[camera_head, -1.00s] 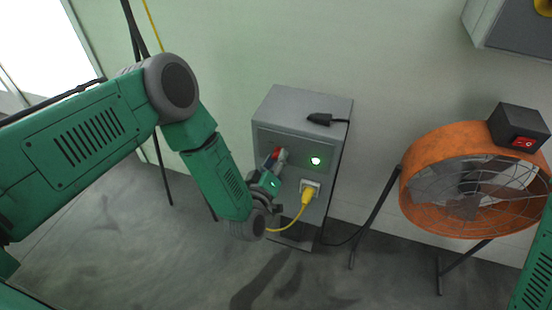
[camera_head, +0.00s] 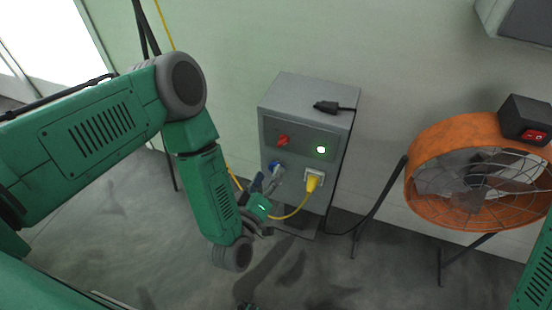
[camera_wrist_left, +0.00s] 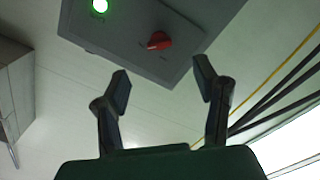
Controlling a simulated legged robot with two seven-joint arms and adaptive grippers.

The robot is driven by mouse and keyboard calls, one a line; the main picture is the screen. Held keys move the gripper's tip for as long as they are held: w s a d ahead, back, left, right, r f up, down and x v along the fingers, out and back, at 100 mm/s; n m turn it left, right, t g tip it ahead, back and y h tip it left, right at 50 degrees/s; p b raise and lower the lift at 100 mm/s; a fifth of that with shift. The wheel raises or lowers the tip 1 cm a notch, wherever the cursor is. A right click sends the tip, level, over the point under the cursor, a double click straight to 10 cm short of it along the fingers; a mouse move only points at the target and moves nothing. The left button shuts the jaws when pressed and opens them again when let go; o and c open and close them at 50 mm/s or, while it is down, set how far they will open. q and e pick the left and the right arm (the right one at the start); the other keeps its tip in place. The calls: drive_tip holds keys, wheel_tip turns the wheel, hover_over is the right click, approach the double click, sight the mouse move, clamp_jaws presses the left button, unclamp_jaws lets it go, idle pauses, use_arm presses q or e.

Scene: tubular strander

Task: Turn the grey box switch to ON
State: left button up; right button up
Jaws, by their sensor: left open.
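The grey box (camera_head: 309,92) stands against the wall in the head view. Its red rotary switch (camera_head: 282,141) is at the upper left of the front panel, beside a lit green lamp (camera_head: 321,150). The red switch also shows in the left wrist view (camera_wrist_left: 159,41), with the green lamp (camera_wrist_left: 99,6). My left gripper (camera_head: 276,176) is below the switch, in front of the lower panel and apart from the switch. In the left wrist view the left gripper (camera_wrist_left: 162,84) is open and empty, its fingers spread. The switch's labels are too small to read.
A yellow plug (camera_head: 312,183) with a yellow cable sits in the box's lower right socket. A black plug (camera_head: 333,107) lies on top of the box. An orange fan (camera_head: 480,172) with a red switch stands at the right. Grey floor is free in front.

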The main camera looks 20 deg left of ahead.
use_arm(q)
drive_tip(key=shift+s+a, duration=0.1)
drive_tip(key=shift+s, duration=0.95)
